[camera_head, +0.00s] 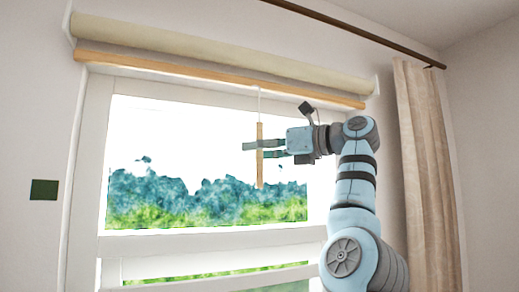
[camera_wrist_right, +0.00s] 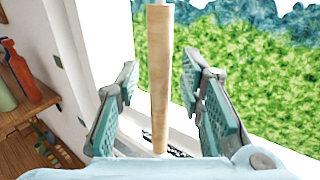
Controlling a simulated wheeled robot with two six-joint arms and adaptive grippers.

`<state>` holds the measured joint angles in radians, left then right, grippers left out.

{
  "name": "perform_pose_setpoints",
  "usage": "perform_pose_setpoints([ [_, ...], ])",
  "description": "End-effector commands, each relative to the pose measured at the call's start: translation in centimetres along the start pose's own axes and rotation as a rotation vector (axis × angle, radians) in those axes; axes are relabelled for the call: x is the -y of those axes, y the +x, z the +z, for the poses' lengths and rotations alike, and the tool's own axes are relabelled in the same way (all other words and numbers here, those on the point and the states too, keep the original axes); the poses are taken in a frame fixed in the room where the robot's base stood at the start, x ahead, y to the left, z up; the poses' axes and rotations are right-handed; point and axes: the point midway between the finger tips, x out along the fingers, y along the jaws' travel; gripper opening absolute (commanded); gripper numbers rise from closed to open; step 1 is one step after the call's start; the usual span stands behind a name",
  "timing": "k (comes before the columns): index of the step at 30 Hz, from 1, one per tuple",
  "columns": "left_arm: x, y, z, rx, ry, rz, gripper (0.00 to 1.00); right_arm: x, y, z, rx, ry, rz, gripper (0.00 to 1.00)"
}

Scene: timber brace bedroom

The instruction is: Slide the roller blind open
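The roller blind (camera_head: 215,47) is a cream roll above the window, with a wooden bottom bar (camera_head: 215,74) just under it. A thin cord hangs from the bar and carries a slim wooden pull handle (camera_head: 260,168). The handle hangs upright in front of the window glass and also shows in the right wrist view (camera_wrist_right: 160,70). My right gripper (camera_head: 262,149) is at the handle's middle in the head view. In the wrist view its two teal-padded fingers (camera_wrist_right: 160,108) stand open on either side of the handle, with a gap at each side. My left gripper is not in view.
The window frame (camera_head: 92,150) and its lower rail (camera_head: 200,242) lie behind the handle. A beige curtain (camera_head: 425,170) hangs at the right from a dark rod (camera_head: 355,32). The wrist view shows a wooden shelf (camera_wrist_right: 30,115) with bottles at the left.

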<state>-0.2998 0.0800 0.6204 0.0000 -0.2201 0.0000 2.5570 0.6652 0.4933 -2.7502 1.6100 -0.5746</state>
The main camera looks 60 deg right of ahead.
Motion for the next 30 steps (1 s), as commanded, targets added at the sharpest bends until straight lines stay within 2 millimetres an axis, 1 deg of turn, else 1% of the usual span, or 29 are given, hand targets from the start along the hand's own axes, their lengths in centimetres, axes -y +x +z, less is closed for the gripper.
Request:
perform_pose_setpoints([
  [5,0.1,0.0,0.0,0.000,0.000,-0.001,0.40,0.0,-0.2,0.0,0.000,0.000,0.000,0.35],
  [8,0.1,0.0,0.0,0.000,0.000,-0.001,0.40,0.1,-1.4,0.1,0.002,0.001,-0.002,0.35],
  [11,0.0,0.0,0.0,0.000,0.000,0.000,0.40,0.1,-3.9,0.1,0.003,0.000,-0.003,0.35],
  [15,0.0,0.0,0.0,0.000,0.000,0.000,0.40,0.1,-8.0,0.1,0.004,0.001,-0.001,0.35],
  [18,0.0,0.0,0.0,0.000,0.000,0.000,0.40,0.1,-10.3,0.0,0.004,0.001,-0.001,0.35],
  [20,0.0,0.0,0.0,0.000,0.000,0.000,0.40,0.1,-11.2,0.0,0.003,0.000,0.000,0.35],
  [24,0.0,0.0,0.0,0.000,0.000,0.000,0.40,0.0,-12.1,0.0,0.000,0.000,0.000,0.35],
  [30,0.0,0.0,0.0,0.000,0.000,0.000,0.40,0.0,-12.1,0.0,0.000,0.000,0.000,0.35],
])
